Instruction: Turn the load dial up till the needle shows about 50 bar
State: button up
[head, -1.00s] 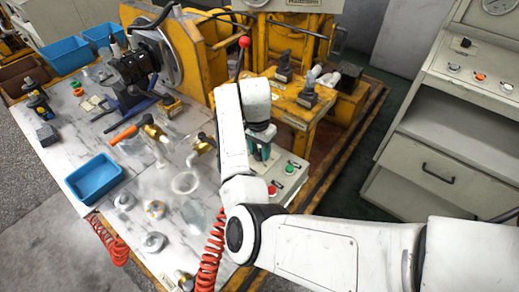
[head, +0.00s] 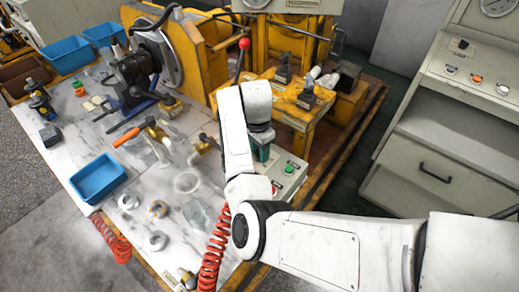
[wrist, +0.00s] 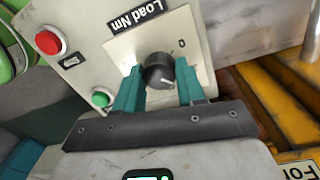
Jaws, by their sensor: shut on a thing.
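The black load dial (wrist: 156,72) sits on a pale control box labelled "Load Nm" (wrist: 134,20) in the wrist view. A white mark shows on the dial's face, and a "0" is printed beside it. My gripper (wrist: 159,77) has its two teal fingers on either side of the dial, shut on it. In the head view my gripper (head: 261,152) is at the control box (head: 291,183), and my arm hides the dial. A round gauge (head: 497,6) is cut off at the top right of the head view; its needle cannot be read.
A red button (wrist: 48,41) and a green button (wrist: 101,98) are on the box near my fingers. A red-knobbed lever (head: 244,44) and yellow machine frame (head: 303,106) stand behind. Red coiled hoses (head: 212,255) and a blue tray (head: 97,178) are on the left.

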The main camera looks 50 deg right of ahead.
jog(key=o, duration=1.1)
jog(key=shift+c, duration=0.2)
notch_tip(320, 180, up, 11)
jog(key=shift+w, duration=0.3)
jog(key=shift+f, duration=0.15)
